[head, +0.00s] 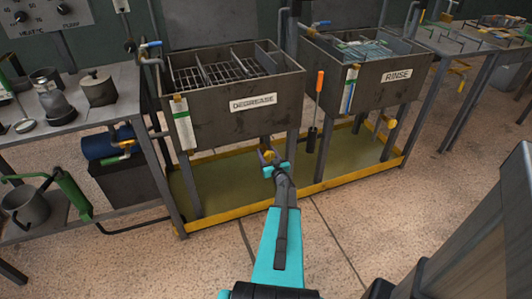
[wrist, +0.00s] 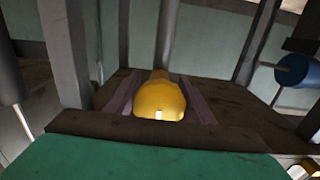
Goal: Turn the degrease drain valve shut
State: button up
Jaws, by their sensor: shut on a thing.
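The degrease tank (head: 235,110) is a dark metal basin on legs, with a white DEGREASE label on its front. Its drain valve has a yellow handle (head: 268,155), low under the tank. My gripper (head: 269,158) reaches in front of the tank and is shut on this handle. In the wrist view the rounded yellow handle (wrist: 160,101) sits between the two purplish fingers of my gripper (wrist: 160,103). The fingers and palm hide part of the handle and most of the valve body.
The rinse tank (head: 365,75) stands to the right with its own yellow valve (head: 387,121). A yellow-rimmed drip tray (head: 330,184) lies under both tanks. An orange-handled tool (head: 320,82) hangs between them. A bench (head: 60,125) with pots stands left. The floor in front is open.

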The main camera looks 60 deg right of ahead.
jog(key=shift+w+a, duration=0.1)
jog(key=o, duration=1)
jog(key=shift+s, duration=0.2)
jog(key=shift+s+a, duration=0.35)
jog(key=shift+s, duration=0.1)
jog(key=shift+b+v, duration=0.3)
jog(key=shift+v, duration=5.9)
jog(key=shift+w+a, duration=0.1)
